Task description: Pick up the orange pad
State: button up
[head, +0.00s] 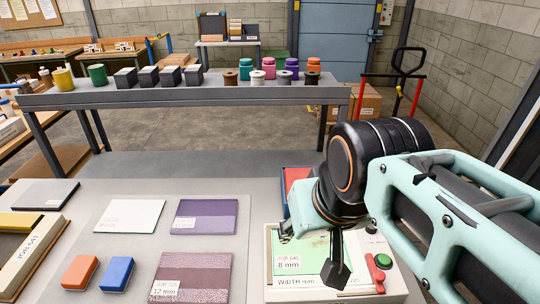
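The orange pad (80,272) is a small orange block lying at the front left of a light grey mat (137,256). A blue pad (117,274) lies beside it on the right, with a small gap between them. My gripper (312,254) is well to the right of the orange pad, above a pale machine panel with a green plate. Its two dark fingers are spread apart, and I see nothing held between them. My arm comes in from the right and hides part of the panel.
White, purple and speckled maroon plates (191,277) lie on the mat. The pale panel (391,287) has a red lever (377,276). A framed tray stands at the far left. Behind, a grey shelf (180,96) carries tins, dark blocks, spools and coloured jars.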

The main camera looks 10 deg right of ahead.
aim_at(80, 273)
jog(key=u, duration=1.65)
jog(key=i+j+z, duration=0.55)
jog(key=j, duration=0.35)
jog(key=k+j+z, duration=0.1)
jog(key=j, duration=0.2)
jog(key=k+j+z, duration=0.1)
jog(key=j, duration=0.15)
jog(key=k+z, duration=0.1)
jog(key=i, duration=0.7)
